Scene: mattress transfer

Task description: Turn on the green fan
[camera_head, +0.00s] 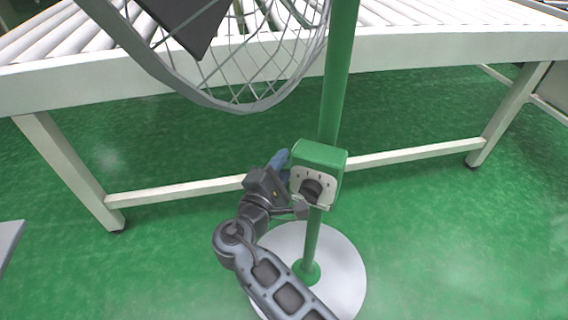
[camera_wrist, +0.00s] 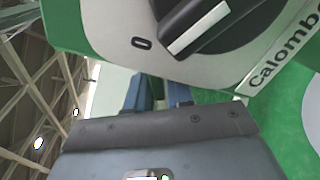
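The green fan has a green pole (camera_head: 338,75), a wire cage (camera_head: 235,85) at the top and a round white base (camera_head: 340,275). A green control box (camera_head: 320,155) on the pole carries a pale dial plate with a black knob (camera_head: 312,189). In the wrist view the knob (camera_wrist: 205,22) is close, with a white line along it. My gripper (camera_head: 279,160) is beside the box's left side in the head view. Its blue fingers (camera_wrist: 160,94) show a narrow gap with nothing held. Contact with the box cannot be told.
A white-framed roller conveyor (camera_head: 420,45) stands behind the fan, with legs and a low crossbar (camera_head: 180,191). The green floor (camera_head: 470,240) is clear to the right. A grey edge (camera_head: 8,245) is at far left.

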